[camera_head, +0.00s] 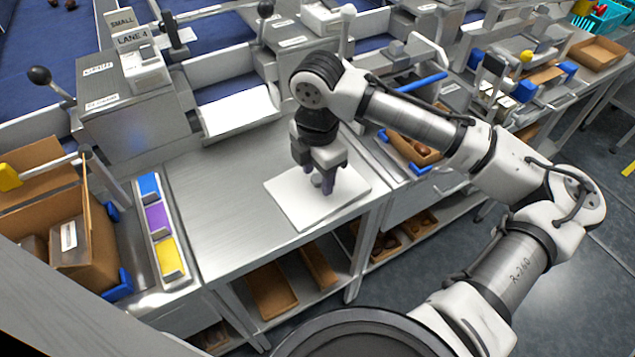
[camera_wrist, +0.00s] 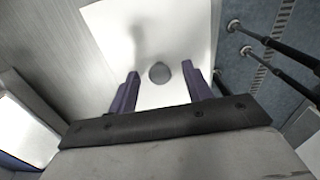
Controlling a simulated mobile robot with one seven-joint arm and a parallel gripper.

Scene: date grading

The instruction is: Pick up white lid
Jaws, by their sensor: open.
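The white lid (camera_head: 297,205) is a flat white square panel lying on the steel table near its front right edge. In the wrist view the white lid (camera_wrist: 148,33) fills the top middle, with a round grey knob (camera_wrist: 159,72) on it. My gripper (camera_head: 325,186) points down over the lid. In the wrist view my gripper (camera_wrist: 161,82) has its purple fingers apart, one on each side of the knob. The knob is mostly hidden by the fingers in the head view. I cannot tell whether the fingers touch the lid.
A cardboard box (camera_head: 85,250) stands at the left, beside a strip of blue, purple and yellow blocks (camera_head: 158,222). A white chute (camera_head: 238,110) lies behind the table. Trays (camera_head: 270,290) sit on the shelf below. The table left of the lid is clear.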

